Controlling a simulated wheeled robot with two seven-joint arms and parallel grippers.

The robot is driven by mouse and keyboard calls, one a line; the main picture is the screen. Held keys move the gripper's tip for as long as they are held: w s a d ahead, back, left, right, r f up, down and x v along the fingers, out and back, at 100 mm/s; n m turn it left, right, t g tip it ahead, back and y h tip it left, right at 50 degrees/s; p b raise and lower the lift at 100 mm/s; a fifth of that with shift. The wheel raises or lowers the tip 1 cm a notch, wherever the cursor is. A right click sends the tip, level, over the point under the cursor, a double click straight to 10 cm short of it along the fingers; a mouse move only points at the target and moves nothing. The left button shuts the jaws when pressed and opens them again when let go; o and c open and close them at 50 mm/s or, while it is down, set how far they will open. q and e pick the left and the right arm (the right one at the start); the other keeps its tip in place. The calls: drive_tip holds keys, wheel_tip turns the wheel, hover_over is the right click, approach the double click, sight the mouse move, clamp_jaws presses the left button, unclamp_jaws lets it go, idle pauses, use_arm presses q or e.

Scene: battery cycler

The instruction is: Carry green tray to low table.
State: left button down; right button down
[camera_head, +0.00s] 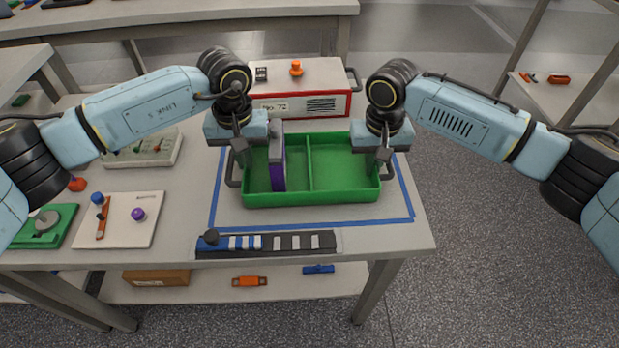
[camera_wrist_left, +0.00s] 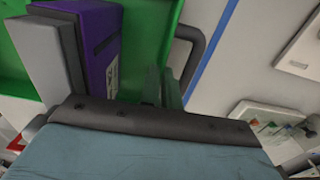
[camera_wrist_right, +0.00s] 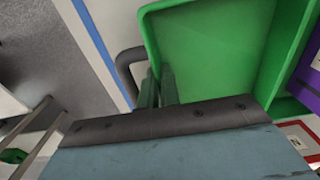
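The green tray (camera_head: 345,169) sits on the near workbench inside a blue tape outline, with a divider and a dark loop handle at each end. A purple-and-grey block (camera_head: 277,165) stands upright in its left compartment; its purple side shows in the left wrist view (camera_wrist_left: 100,50). My left gripper (camera_head: 241,158) is at the tray's left end, its fingers close together on either side of the wall by the handle (camera_wrist_left: 208,35). My right gripper (camera_head: 382,160) is placed likewise at the right end by the handle (camera_wrist_right: 124,68). Both look shut on the tray; the contact is partly hidden. I cannot tell which surface is the low table.
A red-and-white instrument box (camera_head: 315,85) stands close behind the tray. A black strip with a knob (camera_head: 268,243) lies in front. A white board (camera_head: 118,219) and a pale box (camera_head: 145,149) are at left. Open floor (camera_head: 490,215) lies to the right, a shelf (camera_head: 565,100) beyond.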

use_arm(q)
drive_tip(key=c, duration=2.1)
unclamp_jaws()
drive_tip(key=shift+f+b, duration=0.3)
drive_tip(key=shift+f, duration=0.1)
use_arm(e)
drive_tip(key=c, duration=2.1)
unclamp_jaws()
drive_tip(key=shift+f, duration=0.4)
use_arm(q)
drive_tip(key=o, duration=0.5)
drive_tip(key=shift+r, duration=0.1)
use_arm(e)
drive_tip(key=o, duration=0.5)
drive_tip(key=shift+r, duration=0.1)
use_arm(q)
drive_tip(key=shift+r, duration=0.1)
use_arm(e)
drive_tip(key=shift+r, duration=0.1)
